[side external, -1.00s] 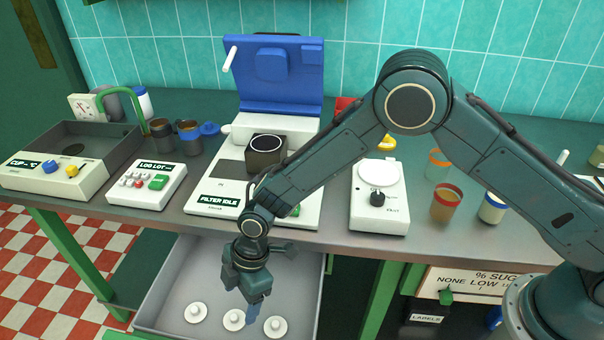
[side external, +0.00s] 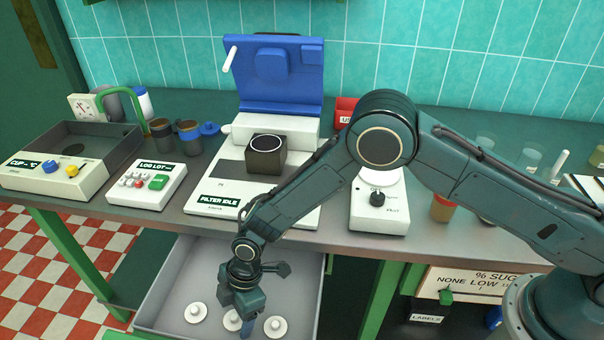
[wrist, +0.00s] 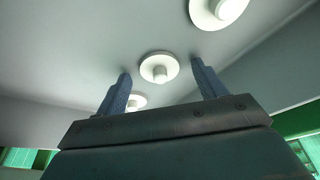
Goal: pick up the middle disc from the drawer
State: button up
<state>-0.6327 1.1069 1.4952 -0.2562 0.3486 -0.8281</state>
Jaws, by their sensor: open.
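Three white discs with raised centre knobs sit in a row on the floor of the open grey drawer (side external: 172,300). In the side external view, the left disc (side external: 195,312) and right disc (side external: 275,328) show clearly. The middle disc (side external: 231,320) is partly hidden by my gripper (side external: 246,329), which points down just over it. In the wrist view, the middle disc (wrist: 160,74) appears between the two blue fingertips of my gripper (wrist: 161,67). The fingers are open and hold nothing. Whether they touch the disc I cannot tell.
The counter edge (side external: 330,232) overhangs the back of the drawer, close to my arm. A filter machine (side external: 215,195) with a raised blue lid stands on the counter above. A green table leg (side external: 382,290) stands right of the drawer.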

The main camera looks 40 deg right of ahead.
jog(key=shift+c, duration=0.4)
jog(key=c, duration=1)
jog(key=shift+o, duration=0.2)
jog(key=shift+r, duration=0.1)
notch_tip(320, 180, up, 20)
dwell(0.6)
